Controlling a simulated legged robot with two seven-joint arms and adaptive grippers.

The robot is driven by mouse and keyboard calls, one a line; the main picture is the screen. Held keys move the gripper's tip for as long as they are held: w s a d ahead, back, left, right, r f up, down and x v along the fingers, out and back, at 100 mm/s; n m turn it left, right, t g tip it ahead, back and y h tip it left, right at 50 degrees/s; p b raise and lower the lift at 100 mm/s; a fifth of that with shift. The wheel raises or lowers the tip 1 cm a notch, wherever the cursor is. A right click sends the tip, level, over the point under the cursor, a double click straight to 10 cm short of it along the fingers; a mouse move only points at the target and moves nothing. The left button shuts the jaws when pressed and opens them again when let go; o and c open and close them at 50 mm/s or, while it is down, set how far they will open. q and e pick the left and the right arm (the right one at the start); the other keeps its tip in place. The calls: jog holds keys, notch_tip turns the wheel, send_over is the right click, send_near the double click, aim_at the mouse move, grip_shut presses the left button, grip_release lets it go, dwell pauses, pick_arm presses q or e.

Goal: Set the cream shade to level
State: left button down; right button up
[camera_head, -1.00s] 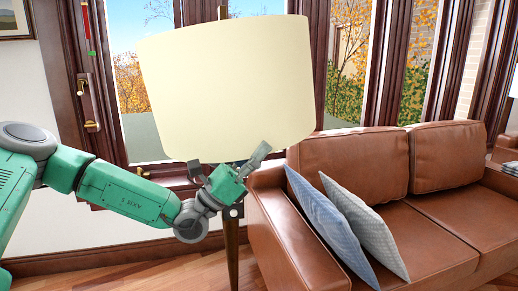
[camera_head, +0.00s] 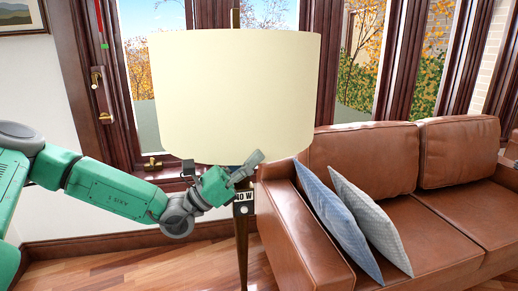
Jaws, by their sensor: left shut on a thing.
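The cream lamp shade (camera_head: 235,92) is in the middle of the head view, on a lamp with a brown post (camera_head: 242,250). My left gripper (camera_head: 228,170) is at the shade's lower rim, near the post, with one finger overlapping the front of the shade. It is shut, apparently on the shade's lower rim, though the exact contact is hard to see. My right gripper is not in view.
A brown leather sofa (camera_head: 440,215) with two blue-grey cushions (camera_head: 345,215) stands close to the right of the post. Dark-framed windows (camera_head: 120,80) are behind the lamp. Wood floor (camera_head: 150,270) is clear at the lower left.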

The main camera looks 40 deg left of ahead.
pick_arm(q)
jog(key=c, duration=1.7)
grip_release()
jog(key=shift+w, duration=0.1)
jog(key=v, duration=1.2)
jog(key=shift+f, duration=0.15)
